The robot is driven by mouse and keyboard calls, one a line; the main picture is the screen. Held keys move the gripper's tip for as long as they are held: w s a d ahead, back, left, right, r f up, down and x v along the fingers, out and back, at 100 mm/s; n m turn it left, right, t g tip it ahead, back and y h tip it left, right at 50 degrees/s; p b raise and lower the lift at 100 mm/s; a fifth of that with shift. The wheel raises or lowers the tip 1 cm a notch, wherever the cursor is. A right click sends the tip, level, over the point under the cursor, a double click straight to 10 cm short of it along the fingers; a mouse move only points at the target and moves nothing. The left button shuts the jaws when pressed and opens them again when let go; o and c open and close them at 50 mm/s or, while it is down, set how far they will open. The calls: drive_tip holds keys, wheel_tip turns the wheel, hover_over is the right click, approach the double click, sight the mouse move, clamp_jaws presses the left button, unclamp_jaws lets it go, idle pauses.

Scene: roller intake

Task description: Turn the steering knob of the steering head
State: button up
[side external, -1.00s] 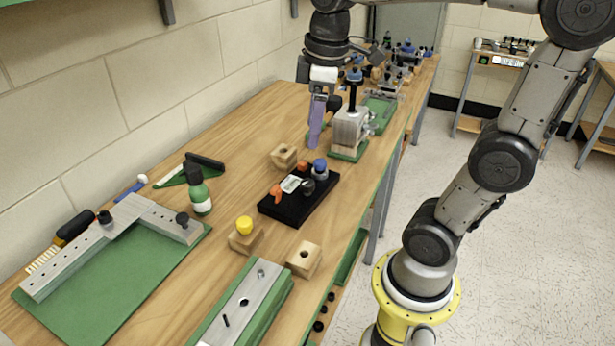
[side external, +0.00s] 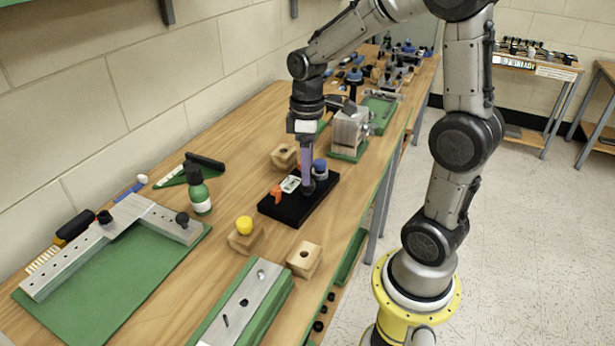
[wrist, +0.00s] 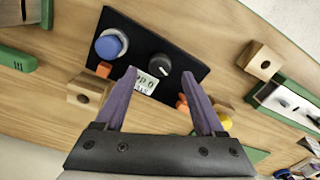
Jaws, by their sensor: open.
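The black panel (side external: 285,210) lies flat on the bench, and I take it as the steering head. In the wrist view it carries a round black knob (wrist: 160,65) with a white pointer line, a blue round knob (wrist: 111,44), orange parts (wrist: 104,69) and a white printed label (wrist: 145,84). My gripper (side external: 307,188) points down over the panel, beside the blue knob in the side view. In the wrist view its purple fingers (wrist: 158,72) are apart, with the black knob showing between their tips. Whether the tips are level with the knob or above it I cannot tell.
Wooden blocks stand near the panel: one behind it (side external: 284,155), one in front (side external: 304,260) and one with a yellow top (side external: 245,237). A grey metal fixture (side external: 349,130) stands farther back. Bare bench lies between.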

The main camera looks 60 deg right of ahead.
sight(308, 188)
drive_tip(key=shift+f, duration=1.85)
clamp_jaws()
